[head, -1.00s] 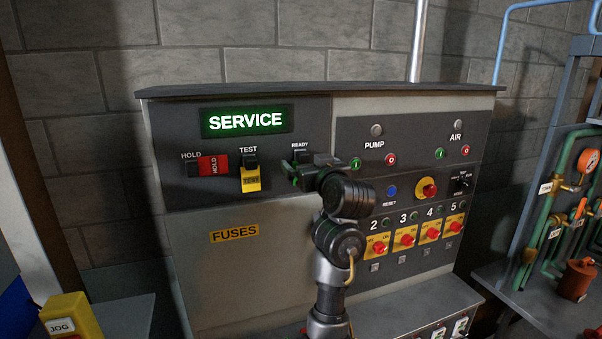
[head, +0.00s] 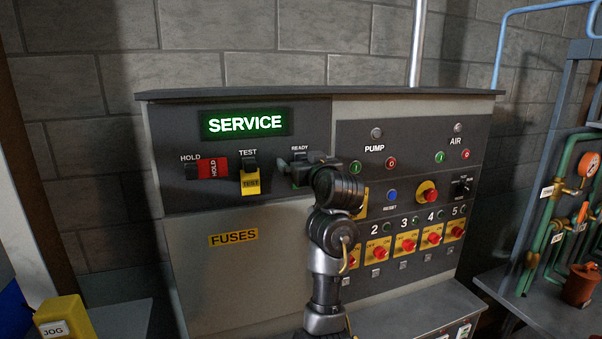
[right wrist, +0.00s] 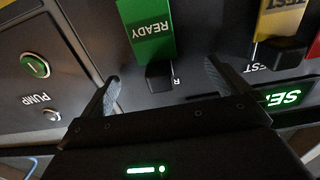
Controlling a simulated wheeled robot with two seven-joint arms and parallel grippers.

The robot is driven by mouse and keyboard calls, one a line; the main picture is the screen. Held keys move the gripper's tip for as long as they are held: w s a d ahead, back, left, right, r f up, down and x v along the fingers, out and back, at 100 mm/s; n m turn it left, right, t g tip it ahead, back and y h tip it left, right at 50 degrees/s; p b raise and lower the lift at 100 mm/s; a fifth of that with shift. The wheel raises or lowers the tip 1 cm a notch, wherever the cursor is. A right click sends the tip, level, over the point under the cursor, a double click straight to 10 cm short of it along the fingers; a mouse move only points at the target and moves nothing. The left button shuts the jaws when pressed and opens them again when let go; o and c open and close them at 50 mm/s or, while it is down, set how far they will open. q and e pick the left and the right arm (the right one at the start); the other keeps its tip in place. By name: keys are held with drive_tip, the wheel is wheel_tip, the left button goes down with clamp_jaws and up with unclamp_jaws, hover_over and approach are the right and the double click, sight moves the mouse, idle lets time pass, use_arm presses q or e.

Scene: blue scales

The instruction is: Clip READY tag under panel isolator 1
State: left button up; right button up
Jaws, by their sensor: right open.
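The green READY tag (right wrist: 148,30) hangs at the READY clip (right wrist: 160,76) in the right wrist view. In the head view the tag is mostly hidden by my right gripper (head: 298,172). That gripper is open, with one finger on each side of the clip and tag in the wrist view (right wrist: 160,85). It does not visibly hold the tag. Panel isolator 1 is mostly hidden behind my right arm, left of isolator 2 (head: 378,250). A small square fitting (head: 346,281) shows below its place. My left gripper is out of view.
The yellow TEST tag (head: 250,184) and red HOLD tag (head: 213,167) hang left of READY. PUMP and AIR buttons, the blue RESET button (head: 392,196) and a red mushroom button (head: 427,191) are right of my arm. The FUSES door (head: 210,275) is flat and clear.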

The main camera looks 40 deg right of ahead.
idle(0.6)
clamp_jaws()
idle(0.5)
drive_tip(key=shift+p+v, duration=0.75)
drive_tip(key=shift+v, duration=2.25)
